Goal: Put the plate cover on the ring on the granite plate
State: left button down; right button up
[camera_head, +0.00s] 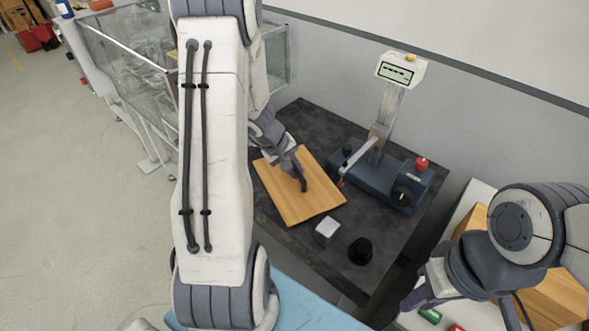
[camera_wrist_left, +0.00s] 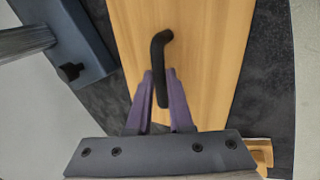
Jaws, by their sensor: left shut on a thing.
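The plate cover (camera_head: 300,205) is a flat light-wood board with a black bar handle (camera_wrist_left: 160,68) on top. It lies over the left part of the dark granite plate (camera_head: 300,115); I cannot tell whether it touches the plate or hangs just above it. My left gripper (camera_head: 299,180) is shut on the black handle, its purple fingers on either side of it in the left wrist view (camera_wrist_left: 160,95). No ring shows clearly; anything under the board is hidden. My right gripper (camera_head: 430,297) is at the lower right, off the plate, with its fingers unclear.
A blue measuring stand (camera_head: 375,182) with a grey column and display (camera_head: 397,72) stands behind the board. A small metal block (camera_head: 327,231) and a black round piece (camera_head: 361,250) stand on the granite near its front edge. A wall rises behind.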

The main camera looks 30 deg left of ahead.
pick_arm(q)
jog(key=shift+f+b, duration=0.2)
jog(key=shift+b, duration=0.1)
jog(key=c, duration=0.8)
grip_release()
jog(key=shift+r, duration=0.1)
